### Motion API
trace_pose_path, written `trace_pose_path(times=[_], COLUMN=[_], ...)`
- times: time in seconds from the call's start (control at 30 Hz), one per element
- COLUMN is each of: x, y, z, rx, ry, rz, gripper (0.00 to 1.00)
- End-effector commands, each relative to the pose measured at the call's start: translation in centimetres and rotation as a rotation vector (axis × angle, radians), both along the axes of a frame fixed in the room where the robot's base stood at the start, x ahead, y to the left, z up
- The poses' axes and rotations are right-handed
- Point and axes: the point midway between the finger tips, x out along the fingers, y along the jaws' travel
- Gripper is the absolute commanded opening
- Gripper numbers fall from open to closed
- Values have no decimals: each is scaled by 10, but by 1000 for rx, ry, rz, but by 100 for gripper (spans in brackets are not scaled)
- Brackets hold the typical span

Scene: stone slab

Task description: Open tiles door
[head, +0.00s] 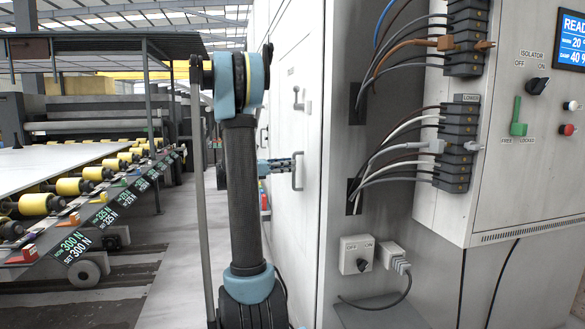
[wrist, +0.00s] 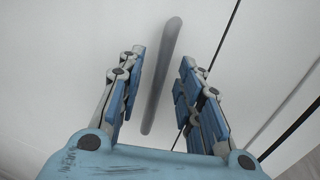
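A white cabinet door (head: 283,215) stands upright and looks shut at the middle of the head view. It carries a grey bar handle (head: 297,172), seen from the side. In the wrist view the handle (wrist: 160,85) runs upright, slightly slanted, across the white door face (wrist: 60,60). My gripper (head: 289,163) reaches to the handle from the left, partly behind my arm. In the wrist view my gripper (wrist: 163,58) is open, with one blue finger on each side of the handle. Gaps show on both sides of the bar. I see no label naming the door.
A roller conveyor (head: 75,180) with yellow rollers runs along the left. A clear floor strip (head: 175,265) lies between it and the cabinets. Cables and terminal blocks (head: 460,140) and a control panel (head: 535,130) are on the right. A second handle (head: 297,98) sits higher up.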

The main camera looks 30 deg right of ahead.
Motion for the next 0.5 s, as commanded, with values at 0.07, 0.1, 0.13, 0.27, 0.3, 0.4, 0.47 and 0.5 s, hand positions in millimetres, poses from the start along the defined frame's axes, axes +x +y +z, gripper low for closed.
trace_pose_path(times=[0.07,0.1,0.13,0.27,0.3,0.4,0.47,0.5], x=[-1,-1,-1,-2,-2,-2,-2,-2], y=[-11,-16,-18,-28,-30,-32,-32,-32], z=[0,0,0,0,0,0,0,0], rx=[0,0,0,0,0,0,0,0], ry=[0,0,0,0,0,0,0,0], rz=[-2,-2,-2,-1,-1,0,0,1], gripper=[33,33,33,33,33,33,33,33])
